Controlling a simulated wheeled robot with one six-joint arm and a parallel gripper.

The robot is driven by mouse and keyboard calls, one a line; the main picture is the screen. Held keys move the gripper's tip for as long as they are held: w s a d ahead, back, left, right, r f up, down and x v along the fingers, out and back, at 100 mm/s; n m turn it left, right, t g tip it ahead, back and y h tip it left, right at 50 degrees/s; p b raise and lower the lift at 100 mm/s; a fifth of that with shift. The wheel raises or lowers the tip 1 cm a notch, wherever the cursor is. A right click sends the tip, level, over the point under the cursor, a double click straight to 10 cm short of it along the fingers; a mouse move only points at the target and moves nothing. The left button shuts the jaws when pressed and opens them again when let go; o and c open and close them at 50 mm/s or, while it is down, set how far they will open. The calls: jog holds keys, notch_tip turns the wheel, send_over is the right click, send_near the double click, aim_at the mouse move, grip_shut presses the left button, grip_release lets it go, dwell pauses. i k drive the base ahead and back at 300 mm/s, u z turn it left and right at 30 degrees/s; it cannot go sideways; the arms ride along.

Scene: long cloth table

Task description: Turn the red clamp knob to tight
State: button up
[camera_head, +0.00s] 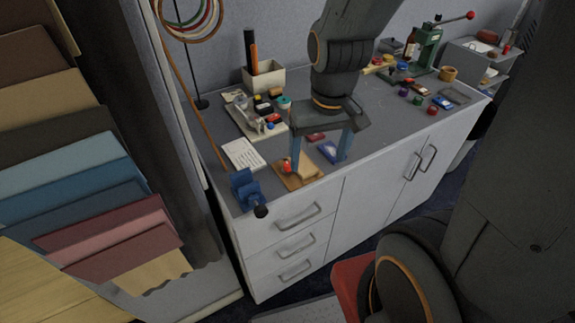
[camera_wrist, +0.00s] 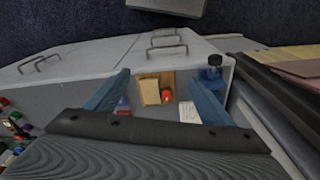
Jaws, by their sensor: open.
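The red clamp knob (camera_head: 287,165) is small and sits at the back left of a brown wooden board (camera_head: 290,183) near the table's front edge. A pale tan block (camera_head: 308,171) lies on the board beside it. In the wrist view the knob (camera_wrist: 166,95) shows between the fingers, with the tan block (camera_wrist: 149,91) to its left. My gripper (camera_head: 320,164) is open and empty above the board; its fingers also frame the wrist view (camera_wrist: 158,77). In the head view one finger stands just right of the knob. The knob's turn position is too small to tell.
A blue vise (camera_head: 243,187) with a black knob stands at the front left corner. A white sheet (camera_head: 243,154) lies behind it. A blue item (camera_head: 332,152) and a dark red block (camera_head: 316,137) lie near my gripper. Several small objects crowd the back and right.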

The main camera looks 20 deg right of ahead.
aim_at(286, 170)
jog(key=u, duration=0.95)
jog(key=k, duration=0.7)
jog(key=z, duration=1.05)
jog(key=i, duration=0.5)
jog(key=u, duration=0.05)
